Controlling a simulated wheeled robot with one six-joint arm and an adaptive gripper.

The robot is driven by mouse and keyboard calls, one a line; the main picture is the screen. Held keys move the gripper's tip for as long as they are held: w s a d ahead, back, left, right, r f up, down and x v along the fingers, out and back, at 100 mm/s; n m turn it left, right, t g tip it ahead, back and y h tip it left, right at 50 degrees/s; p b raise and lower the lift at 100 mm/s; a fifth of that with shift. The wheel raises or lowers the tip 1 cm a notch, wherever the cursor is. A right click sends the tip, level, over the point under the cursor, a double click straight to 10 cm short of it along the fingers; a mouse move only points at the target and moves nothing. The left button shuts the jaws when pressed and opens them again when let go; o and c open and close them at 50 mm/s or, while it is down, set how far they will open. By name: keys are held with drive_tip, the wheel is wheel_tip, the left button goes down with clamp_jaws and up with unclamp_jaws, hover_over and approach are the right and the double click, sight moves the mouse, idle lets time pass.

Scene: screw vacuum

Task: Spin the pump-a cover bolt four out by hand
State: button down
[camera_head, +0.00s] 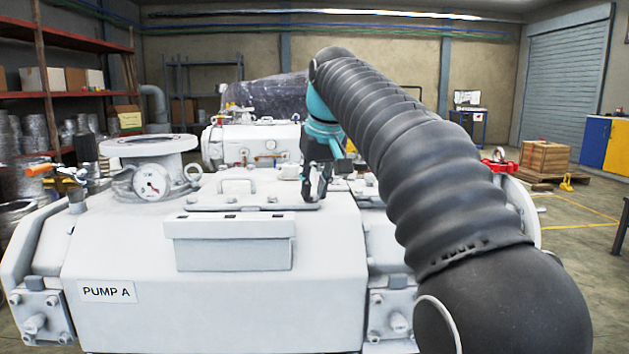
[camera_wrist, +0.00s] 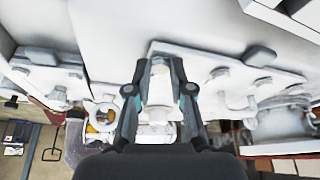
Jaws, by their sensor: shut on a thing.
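The pump labelled PUMP A (camera_head: 107,292) fills the front of the head view. A flat cover plate (camera_head: 205,202) with a raised handle lies on its top, with small bolts (camera_head: 272,198) along its edge. My gripper (camera_head: 316,197) points down at the right end of this cover. In the wrist view the cover (camera_wrist: 205,62) runs across the upper middle, and my gripper (camera_wrist: 159,65) has its two fingertips on either side of a bolt (camera_wrist: 159,67) at the cover's corner. The gripper is shut on this bolt. The fingers hide part of it in the head view.
A round flange (camera_head: 148,143) and a dial gauge (camera_head: 152,184) stand left of the cover. A second white pump unit (camera_head: 250,140) is behind.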

drive_tip(key=shift+d+r+n+y+p, duration=0.1)
drive_tip(key=shift+r+n+y+p, duration=0.2)
drive_tip(key=shift+n+p, duration=0.4)
drive_tip(key=shift+f+n, duration=0.25)
drive_tip(key=shift+n, duration=0.15)
drive_tip(key=c, duration=1)
unclamp_jaws()
drive_tip(key=v, duration=1.2)
drive_tip(key=shift+w+d, duration=0.15)
drive_tip(key=shift+w, duration=0.05)
